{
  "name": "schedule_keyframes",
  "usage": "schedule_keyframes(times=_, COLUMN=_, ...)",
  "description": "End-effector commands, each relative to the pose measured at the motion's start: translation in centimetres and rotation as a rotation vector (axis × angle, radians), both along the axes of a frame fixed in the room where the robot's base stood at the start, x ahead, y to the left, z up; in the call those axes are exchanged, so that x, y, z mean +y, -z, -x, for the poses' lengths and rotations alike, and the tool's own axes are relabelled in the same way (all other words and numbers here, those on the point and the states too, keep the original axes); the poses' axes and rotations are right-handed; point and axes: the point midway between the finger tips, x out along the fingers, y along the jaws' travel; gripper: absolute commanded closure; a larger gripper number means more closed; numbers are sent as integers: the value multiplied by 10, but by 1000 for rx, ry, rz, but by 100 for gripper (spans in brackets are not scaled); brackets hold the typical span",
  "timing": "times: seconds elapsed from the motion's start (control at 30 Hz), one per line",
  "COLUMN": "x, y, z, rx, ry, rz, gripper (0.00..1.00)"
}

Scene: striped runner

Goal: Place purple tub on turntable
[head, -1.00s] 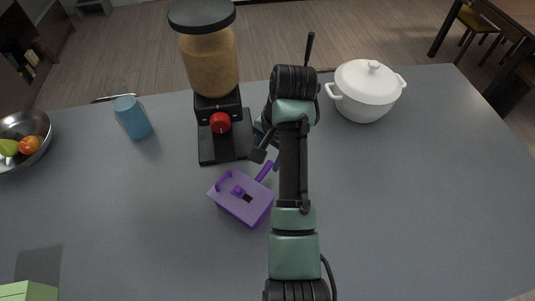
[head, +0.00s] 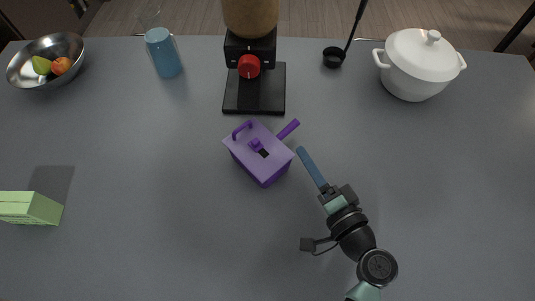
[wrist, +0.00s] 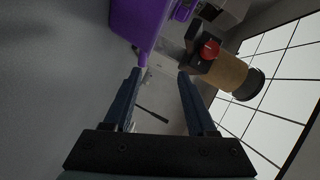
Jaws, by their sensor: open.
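The purple tub (head: 270,167) sits on the grey table, with a lid, a small arched handle and a purple bar sticking out at its upper right. In the wrist view the tub (wrist: 135,22) is at the top, near the tips of my fingers. My gripper (head: 301,151) is low over the table just right of the tub, its blue fingers pointing up and left. In the wrist view my gripper (wrist: 156,73) is open, and nothing is clearly held between the fingers. I cannot make out a turntable in any view.
A dispenser with a black base (head: 254,98) and red knob (head: 249,66) stands behind the tub. A white pot (head: 420,65), ladle (head: 335,57), blue cup (head: 163,55) and fruit bowl (head: 46,78) line the back. A green box (head: 30,207) is at left. The front table is clear.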

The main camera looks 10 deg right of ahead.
Motion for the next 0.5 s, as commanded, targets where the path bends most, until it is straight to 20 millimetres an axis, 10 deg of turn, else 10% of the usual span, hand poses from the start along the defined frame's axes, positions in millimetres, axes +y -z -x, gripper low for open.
schedule_keyframes(times=0.23, x=-7, y=30, z=31, rx=4, ry=56, rz=-135, gripper=43)
schedule_keyframes(times=0.5, x=3, y=34, z=-15, rx=2, ry=54, rz=-139, gripper=43)
